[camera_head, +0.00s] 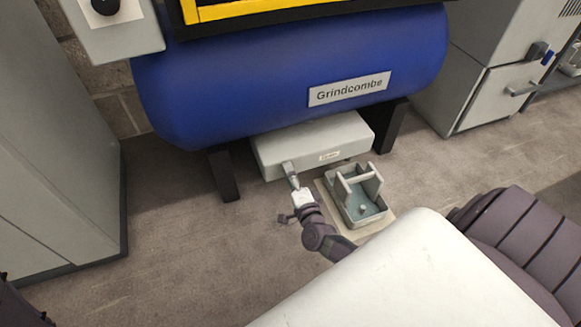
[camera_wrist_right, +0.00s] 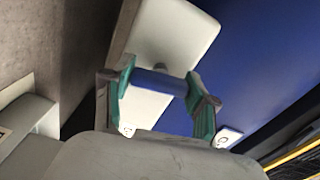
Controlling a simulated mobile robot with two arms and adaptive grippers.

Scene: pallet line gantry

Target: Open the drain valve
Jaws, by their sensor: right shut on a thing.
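My right gripper (camera_head: 290,170) reaches the front of the pale grey box (camera_head: 275,153) under the blue tank. In the right wrist view, its teal-padded fingers (camera_wrist_right: 163,88) stand on either side of a short blue bar (camera_wrist_right: 158,81), shut on it. The bar looks like the drain valve's handle; in the head view the gripper hides it. A small label (camera_head: 329,156), too small to read surely, sits on the box front to the right of the gripper. How far the valve is turned cannot be told. My left gripper is not in view.
The blue tank (camera_head: 230,95) marked "Grindcombe" stands above on dark legs (camera_head: 223,174). A grey tray (camera_head: 374,217) with an upright frame is on the floor right of my gripper. Grey cabinets stand at left (camera_head: 55,140) and right (camera_head: 485,50).

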